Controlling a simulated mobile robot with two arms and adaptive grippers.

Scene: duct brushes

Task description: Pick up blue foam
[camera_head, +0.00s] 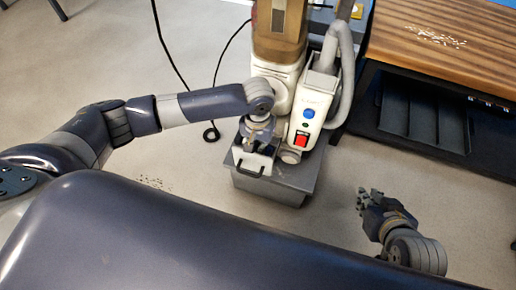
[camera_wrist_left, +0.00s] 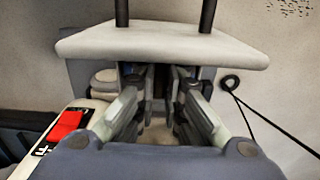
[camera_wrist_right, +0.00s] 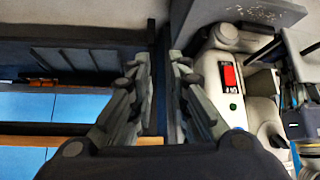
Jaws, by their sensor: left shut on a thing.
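I cannot make out a blue foam piece clearly in any view. My left gripper (camera_head: 258,148) reaches down over the grey base of the white machine, beside a pale plate with a black handle (camera_head: 252,162). In the left wrist view the same plate (camera_wrist_left: 90,42) lies across the tips of my left gripper (camera_wrist_left: 160,95). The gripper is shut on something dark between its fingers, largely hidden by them. My right gripper (camera_head: 368,200) hangs over the floor, away from the machine. In the right wrist view its fingers (camera_wrist_right: 160,85) are close together, with nothing clearly held.
The white machine (camera_head: 305,115) has a blue button, a red switch and a hose (camera_head: 345,75). A wooden-topped table (camera_head: 450,45) with debris stands at the right. Black cables (camera_head: 212,134) lie on the floor at the left. The floor between machine and right gripper is clear.

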